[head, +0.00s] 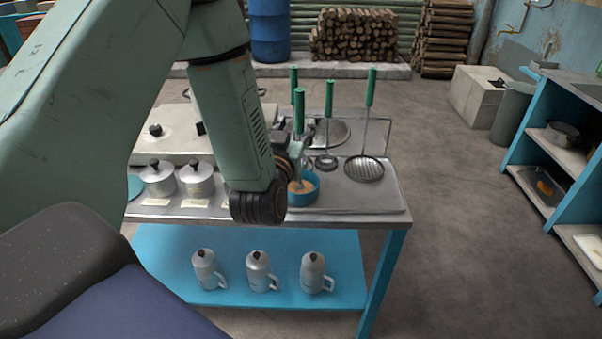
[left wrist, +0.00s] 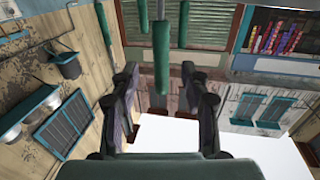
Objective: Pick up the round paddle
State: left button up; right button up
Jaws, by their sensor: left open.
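Several green-handled utensils stand upright over the counter in the head view. One on the right has a broad round slotted head (head: 364,169); a middle one has a smaller round head (head: 326,162). Another green handle (head: 299,111) rises near my gripper, above a blue pot (head: 304,190) with brown contents. I cannot tell for sure which is the round paddle. My left gripper (head: 294,152) is partly hidden by its own wrist. In the left wrist view its fingers (left wrist: 160,108) are open, with a green handle (left wrist: 162,58) ahead between them, not gripped.
The metal counter (head: 385,208) holds two lidded pots (head: 177,180) at its left. Silver jugs (head: 258,272) stand on the blue lower shelf (head: 345,250). A blue shelf unit (head: 530,135) is at the right. Floor between it and the counter is clear.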

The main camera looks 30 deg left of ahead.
aim_at(299, 118)
pick_arm(q)
jog(key=x, duration=0.4)
jog(key=shift+w+a+f, duration=0.2)
jog(key=shift+a+f, duration=0.1)
jog(key=shift+f, duration=0.1)
jog(key=shift+w, duration=0.35)
jog(key=shift+w+r, duration=0.1)
jog(key=shift+r, duration=0.15)
jog(key=shift+a+f, duration=0.1)
jog(key=shift+w+f, duration=0.15)
jog(key=shift+w, duration=0.1)
jog(key=shift+c, duration=1.4)
jog(key=shift+s, duration=0.2)
jog(key=c, duration=0.4)
jog(key=shift+w, duration=0.1)
grip_shut()
